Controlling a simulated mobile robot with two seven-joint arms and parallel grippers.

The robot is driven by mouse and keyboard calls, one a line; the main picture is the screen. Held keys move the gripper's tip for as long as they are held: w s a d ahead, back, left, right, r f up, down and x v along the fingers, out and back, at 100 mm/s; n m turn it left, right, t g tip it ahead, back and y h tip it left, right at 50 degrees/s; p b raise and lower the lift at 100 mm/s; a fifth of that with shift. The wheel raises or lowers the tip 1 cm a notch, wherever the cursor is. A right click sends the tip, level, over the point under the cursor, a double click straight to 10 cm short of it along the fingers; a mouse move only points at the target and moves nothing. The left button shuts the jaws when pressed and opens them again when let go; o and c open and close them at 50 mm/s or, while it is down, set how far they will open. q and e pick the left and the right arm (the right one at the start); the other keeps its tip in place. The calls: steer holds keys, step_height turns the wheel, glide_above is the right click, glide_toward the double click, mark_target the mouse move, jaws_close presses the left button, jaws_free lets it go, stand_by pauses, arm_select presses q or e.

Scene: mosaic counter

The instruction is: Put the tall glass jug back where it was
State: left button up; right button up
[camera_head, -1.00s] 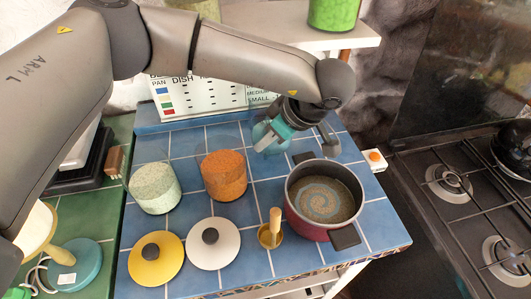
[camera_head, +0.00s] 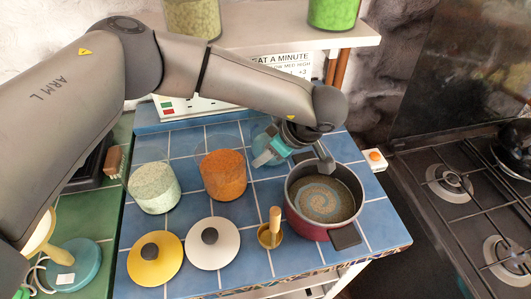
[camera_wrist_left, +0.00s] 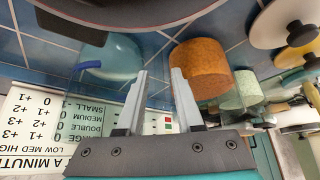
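The tall glass jug (camera_head: 262,130) is clear, bluish glass and stands at the back of the blue-tiled counter, partly hidden by my left wrist. In the left wrist view, bluish glass (camera_wrist_left: 122,52) with a blue handle (camera_wrist_left: 92,65) shows left of the fingers; I take this to be the jug. My left gripper (camera_head: 268,158) is beside the jug in the head view. In the wrist view its two fingers (camera_wrist_left: 160,72) are apart, with nothing clearly held between them. Exact contact with the glass cannot be told. My right gripper is not in view.
An orange-filled jar (camera_head: 223,176) and a pale-filled jar (camera_head: 154,188) stand left of my gripper. A red pot (camera_head: 306,226) is to the right. A yellow lid (camera_head: 142,262), a white lid (camera_head: 228,250) and a brass mortar (camera_head: 266,240) lie in front. A shelf (camera_head: 285,38) hangs above.

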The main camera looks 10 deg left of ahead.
arm_select(q)
steer(key=shift+o, duration=0.4)
steer(key=shift+r, duration=0.1)
steer(key=shift+d+r, duration=0.1)
steer(key=shift+r, duration=0.15)
steer(key=v, duration=1.1)
steer(key=shift+d+r, duration=0.2)
steer(key=shift+r, duration=0.05)
steer(key=shift+a, duration=0.15)
